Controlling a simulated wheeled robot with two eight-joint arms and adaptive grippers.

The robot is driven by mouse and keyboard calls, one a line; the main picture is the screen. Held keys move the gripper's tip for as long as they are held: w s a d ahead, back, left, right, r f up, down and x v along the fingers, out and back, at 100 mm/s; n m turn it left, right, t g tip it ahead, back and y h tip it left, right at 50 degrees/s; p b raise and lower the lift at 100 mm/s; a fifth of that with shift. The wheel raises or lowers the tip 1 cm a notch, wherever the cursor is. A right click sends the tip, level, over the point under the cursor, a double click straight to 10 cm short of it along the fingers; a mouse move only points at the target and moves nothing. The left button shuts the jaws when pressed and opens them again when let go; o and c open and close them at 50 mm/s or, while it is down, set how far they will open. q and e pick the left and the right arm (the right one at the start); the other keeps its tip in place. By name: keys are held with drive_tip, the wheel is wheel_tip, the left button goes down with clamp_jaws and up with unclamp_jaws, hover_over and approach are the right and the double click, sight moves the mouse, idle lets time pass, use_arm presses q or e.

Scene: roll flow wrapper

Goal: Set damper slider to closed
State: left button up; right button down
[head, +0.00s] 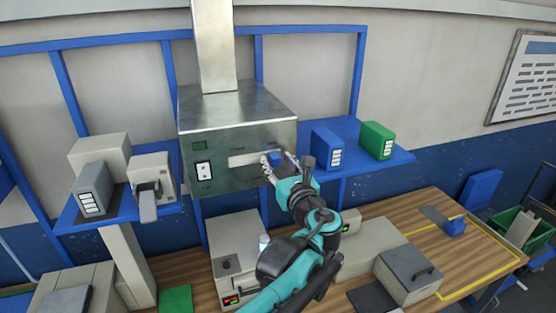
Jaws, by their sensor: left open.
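The damper slider is a blue knob (275,157) near the right end of a pale horizontal slot (243,159) on the front of a metal hood (237,124). Small labels sit above the slot, too small to read. My left gripper (279,160) is open at the panel, with its fingertips spread to the left and right of the knob. The fingers partly cover the knob and the slot's right end. I cannot tell whether they touch the knob. My right gripper is out of view.
Blue (327,148) and green (376,141) boxes stand on the shelf to the right. Below, a bench holds a grey lidded box (408,275) and other equipment.

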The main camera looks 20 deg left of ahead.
sight(237, 160)
use_arm(q)
drive_tip(key=shift+a, duration=0.2)
drive_tip(key=shift+d, duration=0.1)
clamp_jaws()
drive_tip(key=s+a, duration=0.1)
drive_tip(key=a, duration=0.1)
drive_tip(key=s+a, duration=0.2)
drive_tip(key=a, duration=0.1)
drive_tip(key=s+a+p, duration=0.1)
drive_tip(key=s+a, duration=0.1)
drive_tip(key=a, duration=0.1)
drive_tip(key=shift+s+r, duration=0.1)
drive_tip(key=shift+d, duration=0.25)
unclamp_jaws()
drive_tip(key=shift+a, duration=0.3)
drive_tip(key=shift+s, duration=0.1)
drive_tip(key=v, duration=1.2)
